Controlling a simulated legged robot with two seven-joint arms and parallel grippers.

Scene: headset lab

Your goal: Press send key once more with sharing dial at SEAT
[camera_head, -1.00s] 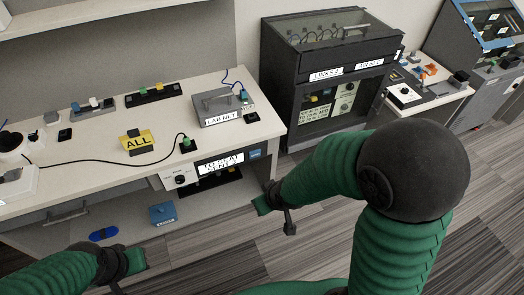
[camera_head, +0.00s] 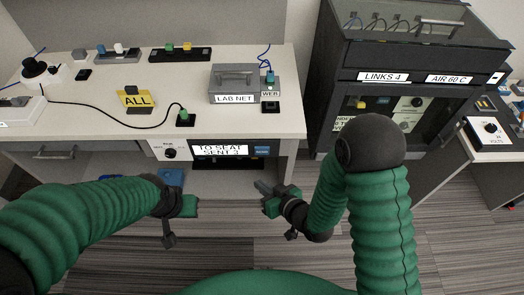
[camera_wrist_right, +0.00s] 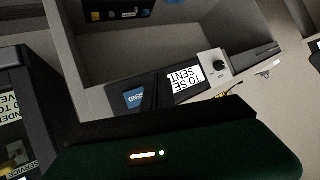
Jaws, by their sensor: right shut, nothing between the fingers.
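The blue send key (camera_head: 262,151) sits at the right end of a dark panel on the front of the table. It also shows in the right wrist view, reading SEND (camera_wrist_right: 135,98). Beside it a white display (camera_head: 220,150) reads TO SEAT over a SENT line whose number is hard to read. The sharing dial (camera_head: 170,153), a black knob on a pale plate, is at the panel's left; it also shows in the wrist view (camera_wrist_right: 219,65). My right gripper (camera_head: 266,196) is shut and empty, below and apart from the key. My left gripper (camera_head: 190,205) is below the dial; its jaws are unclear.
The white table (camera_head: 60,115) carries a yellow ALL sign (camera_head: 135,99), a cabled green-topped block (camera_head: 184,117) and a grey LAB NET box (camera_head: 234,84). A dark cabinet (camera_head: 408,50) stands at the right. A blue box (camera_head: 171,178) is under the table. Floor before the panel is open.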

